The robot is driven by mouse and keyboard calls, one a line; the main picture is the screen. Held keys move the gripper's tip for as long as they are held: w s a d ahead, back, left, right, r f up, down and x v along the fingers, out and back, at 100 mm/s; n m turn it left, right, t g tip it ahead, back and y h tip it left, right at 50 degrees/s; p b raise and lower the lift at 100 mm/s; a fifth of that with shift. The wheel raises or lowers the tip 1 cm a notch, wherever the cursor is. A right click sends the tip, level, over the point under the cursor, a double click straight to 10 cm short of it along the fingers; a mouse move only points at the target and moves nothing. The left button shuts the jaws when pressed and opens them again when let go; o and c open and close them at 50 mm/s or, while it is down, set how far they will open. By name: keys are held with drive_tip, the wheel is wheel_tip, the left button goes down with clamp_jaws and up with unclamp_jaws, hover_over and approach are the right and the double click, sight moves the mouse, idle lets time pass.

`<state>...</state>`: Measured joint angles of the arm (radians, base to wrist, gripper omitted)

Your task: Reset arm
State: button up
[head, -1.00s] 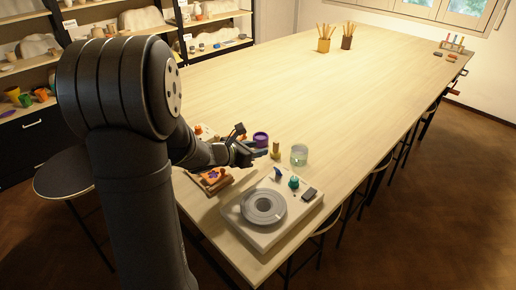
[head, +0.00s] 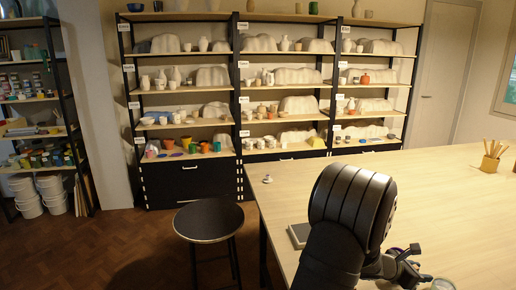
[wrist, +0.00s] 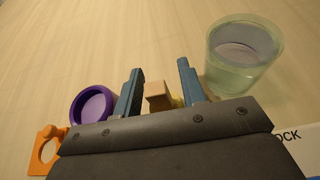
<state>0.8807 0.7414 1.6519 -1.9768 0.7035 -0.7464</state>
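My gripper (wrist: 162,82) has its two blue fingers spread apart over the wooden table (wrist: 110,25). A small tan block-like piece (wrist: 157,92) shows between and beyond the fingers, with a gap on the right; I see no grip on it. In the head view my arm reaches over the near table edge, and my gripper (head: 408,266) is small and partly hidden there. A clear glass of pale liquid (wrist: 243,45) stands right of the fingers. A purple cup (wrist: 93,105) stands to their left.
In the head view a round dark stool (head: 208,220) stands left of the table, and loaded shelves (head: 190,92) line the wall. A pencil pot (head: 490,163) stands at right.

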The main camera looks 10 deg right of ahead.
drive_tip(key=shift+a+r, duration=0.1)
drive_tip(key=shift+r, duration=1.1)
